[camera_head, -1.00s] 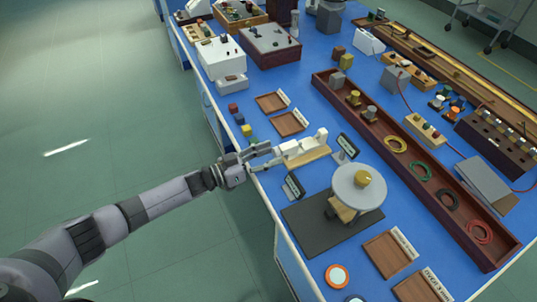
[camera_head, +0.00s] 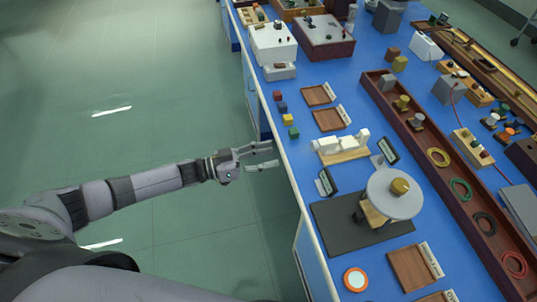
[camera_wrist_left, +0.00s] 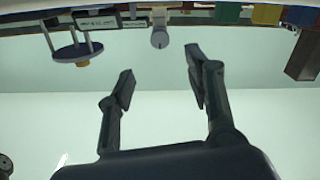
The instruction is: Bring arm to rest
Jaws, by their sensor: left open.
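My left gripper (camera_head: 262,158) is open and empty in the head view, with its fingers apart beside the bench's near left edge. It points right, toward the bench, and lies over the floor side in the picture. In the left wrist view its two fingers (camera_wrist_left: 155,85) are spread with nothing between them. My left arm (camera_head: 150,182) reaches in from the left, fairly straight. My right gripper does not show in either view.
The blue bench (camera_head: 345,95) is to the right. On it are a white device on a wooden base (camera_head: 345,156), a round grey platform (camera_head: 397,205) and a long brown tray (camera_head: 450,181). Small coloured cubes (camera_head: 288,119) line its edge. Open floor (camera_head: 130,70) lies left.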

